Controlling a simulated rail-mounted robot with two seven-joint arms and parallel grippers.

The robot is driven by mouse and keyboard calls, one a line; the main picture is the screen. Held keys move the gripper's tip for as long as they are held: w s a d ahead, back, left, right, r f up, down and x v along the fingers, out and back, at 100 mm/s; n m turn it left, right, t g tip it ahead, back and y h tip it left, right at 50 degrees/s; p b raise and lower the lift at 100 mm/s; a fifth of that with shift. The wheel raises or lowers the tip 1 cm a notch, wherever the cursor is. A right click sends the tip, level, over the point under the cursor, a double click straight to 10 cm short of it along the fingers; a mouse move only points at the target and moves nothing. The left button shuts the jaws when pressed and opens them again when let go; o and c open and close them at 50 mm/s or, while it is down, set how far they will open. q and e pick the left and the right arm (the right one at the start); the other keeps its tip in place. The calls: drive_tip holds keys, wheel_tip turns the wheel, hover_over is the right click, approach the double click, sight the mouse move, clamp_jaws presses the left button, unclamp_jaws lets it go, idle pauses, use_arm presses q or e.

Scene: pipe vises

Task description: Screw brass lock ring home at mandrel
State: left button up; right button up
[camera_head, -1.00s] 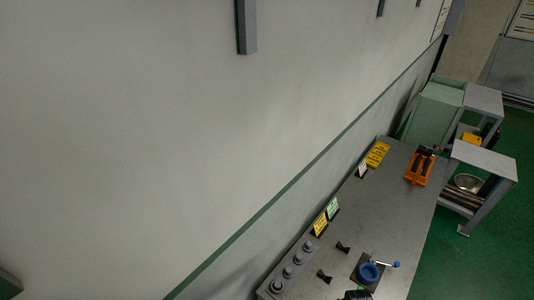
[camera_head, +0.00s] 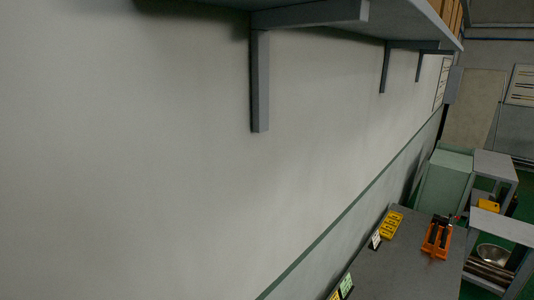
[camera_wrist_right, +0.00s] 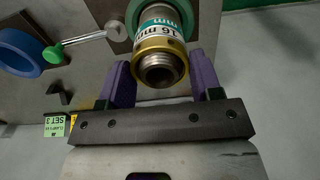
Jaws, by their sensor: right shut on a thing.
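The brass lock ring (camera_wrist_right: 178,50) shows in the right wrist view, around the grey threaded end of the mandrel (camera_wrist_right: 160,71). Behind it is a green and white band marked 16 mm (camera_wrist_right: 160,27). The purple fingers of my right gripper (camera_wrist_right: 164,82) stand on either side of the ring and are shut on it. The fingertips' contact is partly hidden. How far the ring sits along the thread I cannot tell. The head view shows neither the ring nor either gripper.
In the wrist view, a blue ring (camera_wrist_right: 20,53) and a green-knobbed handle (camera_wrist_right: 54,53) lie at the left. In the head view, an orange tool (camera_head: 436,238) sits on the grey bench (camera_head: 395,270) near a yellow sign (camera_head: 391,225). A wall shelf (camera_head: 400,18) hangs above.

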clamp_jaws()
drive_tip(key=m, duration=0.4)
drive_tip(key=shift+p, duration=0.3)
drive_tip(key=m, duration=0.4)
drive_tip(key=o, duration=1.1)
unclamp_jaws()
drive_tip(key=shift+c, duration=0.2)
drive_tip(key=shift+r, duration=0.1)
